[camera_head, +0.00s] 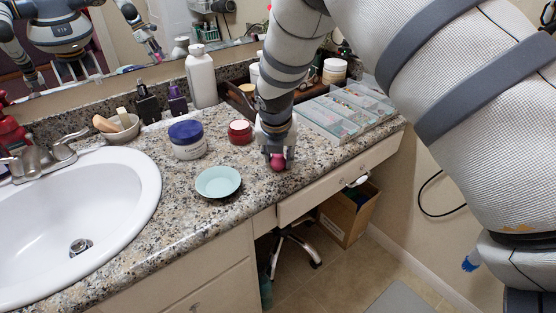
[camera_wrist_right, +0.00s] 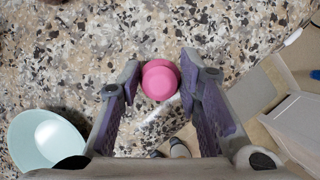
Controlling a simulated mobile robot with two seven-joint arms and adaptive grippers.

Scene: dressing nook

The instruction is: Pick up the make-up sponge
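The make-up sponge (camera_head: 278,161) is small, pink and rounded, and sits near the counter's front edge. My right gripper (camera_head: 278,155) points down over it, one finger on each side. In the right wrist view the sponge (camera_wrist_right: 160,80) fills the gap between the fingertips of my right gripper (camera_wrist_right: 160,76), which look shut on it. I cannot tell whether it is clear of the counter. My left gripper is not directly in view; the mirror shows a reflection of my body and arms.
A pale green dish (camera_head: 218,182) lies left of the sponge. A red jar (camera_head: 240,132), a blue-lidded jar (camera_head: 187,140) and a white bottle (camera_head: 201,79) stand behind. A clear divided organizer (camera_head: 338,122) is to the right. The sink (camera_head: 70,220) is at left.

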